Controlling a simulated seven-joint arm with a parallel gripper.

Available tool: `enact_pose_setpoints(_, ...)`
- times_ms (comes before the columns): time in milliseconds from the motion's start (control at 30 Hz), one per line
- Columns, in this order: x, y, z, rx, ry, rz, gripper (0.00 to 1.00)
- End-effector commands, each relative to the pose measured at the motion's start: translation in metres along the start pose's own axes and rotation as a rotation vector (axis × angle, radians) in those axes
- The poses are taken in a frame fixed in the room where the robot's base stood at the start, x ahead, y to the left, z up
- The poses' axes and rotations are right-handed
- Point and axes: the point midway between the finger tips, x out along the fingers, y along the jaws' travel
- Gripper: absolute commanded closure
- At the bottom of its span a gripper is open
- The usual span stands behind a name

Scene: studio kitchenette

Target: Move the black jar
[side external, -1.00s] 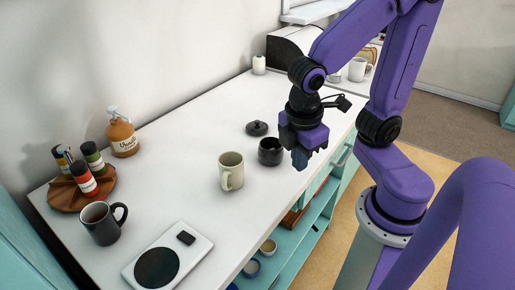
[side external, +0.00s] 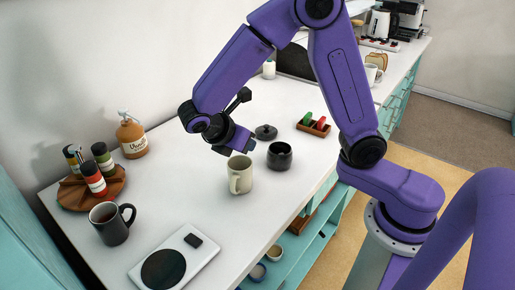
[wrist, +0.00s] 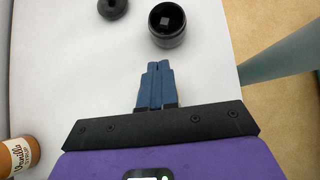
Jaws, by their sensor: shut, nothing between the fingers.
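The black jar (side external: 280,156) stands upright and open on the white counter, right of the cream mug (side external: 240,175). In the wrist view the jar (wrist: 167,24) is at the top, just beyond my fingertips, and a small grey square shows inside it. The black lid (side external: 265,132) lies on the counter behind the jar; it also shows in the wrist view (wrist: 113,8). My gripper (side external: 221,150) is left of the jar, near the mug and apart from the jar. Its blue fingers (wrist: 155,66) are shut and empty.
A dark mug (side external: 112,222), a scale (side external: 175,260), a round wooden tray (side external: 112,188) of bottles and a vanilla bottle (side external: 131,138) stand at left. A small wooden box (side external: 314,127) with red and green items lies behind the jar. The counter's front edge is close to the jar.

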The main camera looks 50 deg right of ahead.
Motion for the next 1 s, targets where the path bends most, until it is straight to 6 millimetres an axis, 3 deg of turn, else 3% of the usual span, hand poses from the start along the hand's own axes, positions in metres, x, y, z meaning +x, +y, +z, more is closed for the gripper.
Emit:
enact_pose_setpoints(533, 0.082, -0.001, 0.001, 0.001, 0.000, -0.003, 1.00)
enact_pose_setpoints(700, 0.093, -0.001, 0.000, 0.002, 0.002, -0.001, 1.00)
enact_pose_setpoints(1000, 0.096, -0.001, 0.000, 0.002, 0.003, 0.000, 1.00)
